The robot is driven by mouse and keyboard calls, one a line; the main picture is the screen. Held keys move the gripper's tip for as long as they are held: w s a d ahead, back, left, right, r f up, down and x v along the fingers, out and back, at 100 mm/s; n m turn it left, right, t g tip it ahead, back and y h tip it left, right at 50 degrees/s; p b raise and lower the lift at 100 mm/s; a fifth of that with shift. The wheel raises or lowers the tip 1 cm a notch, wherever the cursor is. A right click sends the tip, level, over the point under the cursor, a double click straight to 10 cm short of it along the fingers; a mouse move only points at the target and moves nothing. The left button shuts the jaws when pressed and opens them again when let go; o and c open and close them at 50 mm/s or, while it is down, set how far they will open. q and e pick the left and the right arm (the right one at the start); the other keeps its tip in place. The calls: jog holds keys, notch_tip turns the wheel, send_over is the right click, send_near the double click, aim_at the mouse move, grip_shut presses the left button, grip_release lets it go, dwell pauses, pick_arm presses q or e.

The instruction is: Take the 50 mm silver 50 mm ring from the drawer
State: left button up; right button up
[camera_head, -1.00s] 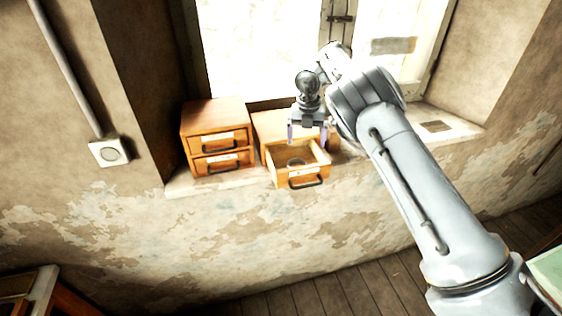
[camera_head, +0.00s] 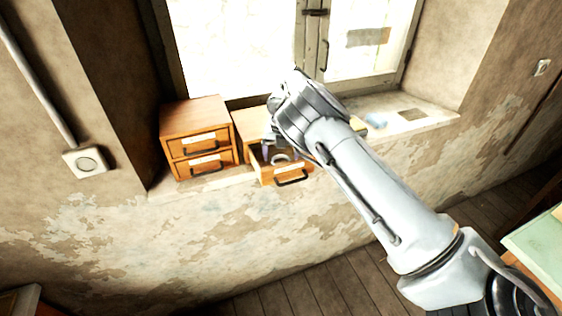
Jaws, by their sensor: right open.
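The open wooden drawer (camera_head: 267,174) juts out from the right-hand cabinet on the window sill. A silver ring (camera_head: 281,158) lies inside it, partly visible. My right gripper (camera_head: 276,154) is open and reaches down into the drawer beside the ring. My own wrist and forearm hide much of the gripper and the drawer's right side, so I cannot tell whether the fingers touch the ring. My left gripper is not in view.
A two-drawer wooden cabinet (camera_head: 197,140), both drawers shut, stands just left of the open drawer. The window (camera_head: 235,50) is behind. A pale blue object (camera_head: 376,120) lies on the sill (camera_head: 430,119) to the right.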

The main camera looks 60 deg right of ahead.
jog(key=shift+f, duration=0.75)
jog(key=c, duration=1.1)
jog(key=shift+r, duration=0.1)
